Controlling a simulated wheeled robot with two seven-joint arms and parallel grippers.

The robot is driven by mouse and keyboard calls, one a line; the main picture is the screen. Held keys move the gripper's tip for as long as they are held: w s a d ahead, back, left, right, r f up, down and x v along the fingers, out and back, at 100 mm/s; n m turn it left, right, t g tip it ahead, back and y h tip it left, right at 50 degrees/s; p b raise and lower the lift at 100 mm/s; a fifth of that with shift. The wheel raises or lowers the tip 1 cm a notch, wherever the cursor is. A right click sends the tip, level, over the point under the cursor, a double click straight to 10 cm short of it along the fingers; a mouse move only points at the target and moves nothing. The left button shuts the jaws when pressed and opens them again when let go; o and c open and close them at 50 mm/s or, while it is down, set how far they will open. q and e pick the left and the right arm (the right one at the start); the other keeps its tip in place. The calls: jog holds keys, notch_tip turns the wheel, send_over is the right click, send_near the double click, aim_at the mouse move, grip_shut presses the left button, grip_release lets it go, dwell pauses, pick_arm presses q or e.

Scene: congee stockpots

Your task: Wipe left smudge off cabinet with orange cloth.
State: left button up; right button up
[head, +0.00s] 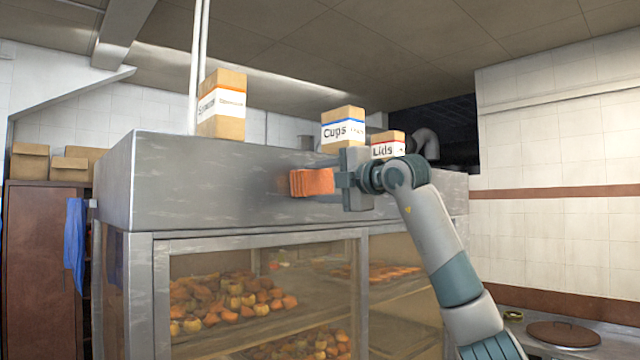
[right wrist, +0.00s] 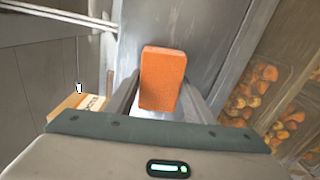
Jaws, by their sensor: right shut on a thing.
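My right gripper (head: 338,182) is shut on the orange cloth (head: 311,182), a folded block held in front of the upper metal panel of the cabinet (head: 220,180). In the right wrist view the cloth (right wrist: 163,78) sticks out between the fingers toward the grey panel (right wrist: 205,30). I cannot tell whether the cloth touches the panel. A faint brownish tint (head: 284,182) shows on the panel just left of the cloth; I cannot tell its full extent, as the cloth and gripper cover the area beside it. My left gripper is not in view.
Boxes stand on top of the cabinet: one at left (head: 222,104), a Cups box (head: 342,129) and a Lids box (head: 388,144). Glass doors below show trays of food (head: 235,300). A blue cloth (head: 75,245) hangs at left.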

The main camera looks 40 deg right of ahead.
aim_at(303, 181)
jog(key=shift+a, duration=0.15)
jog(key=shift+s+a+b, duration=0.15)
jog(key=shift+a+b, duration=0.6)
jog(key=shift+a, duration=1.2)
jog(key=shift+a, duration=0.15)
jog(key=shift+s+a+b, duration=0.15)
jog(key=shift+a+b, duration=0.65)
jog(key=shift+a, duration=1.05)
jog(key=shift+s+d+f+b, duration=0.15)
jog(key=shift+s+b, duration=0.55)
jog(key=shift+s, duration=0.45)
jog(key=shift+s+b, duration=0.6)
jog(key=shift+s, duration=0.75)
jog(key=shift+s+d, duration=0.15)
jog(key=shift+s, duration=0.4)
